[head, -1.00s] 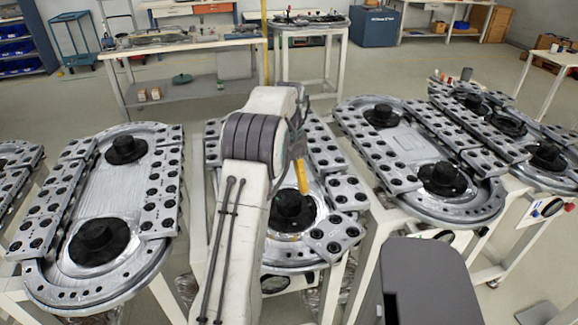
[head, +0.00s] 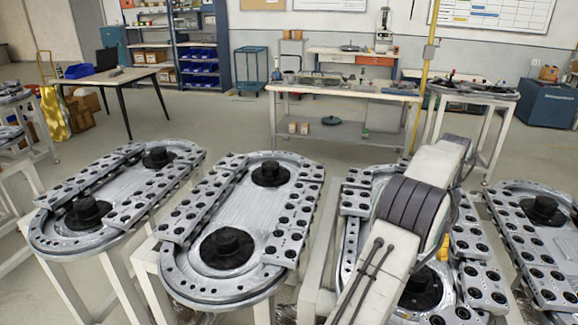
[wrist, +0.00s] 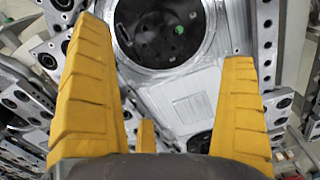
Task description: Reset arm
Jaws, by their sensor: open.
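My arm (head: 405,205) reaches forward over a ring track (head: 352,215) right of centre in the head view. In the wrist view my gripper (wrist: 167,85) shows yellow fingers spread wide apart, with nothing between them. Below the fingers lie a round dark hub (wrist: 160,28) with a green spot and a pale ribbed plate (wrist: 190,100) of the track. In the head view the fingers are mostly hidden behind my arm; only a bit of yellow shows.
More ring tracks stand to the left (head: 255,230), far left (head: 120,205) and right (head: 545,240), close together. A workbench (head: 345,92) and a yellow post (head: 424,80) stand behind. Open floor lies between the tracks and the bench.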

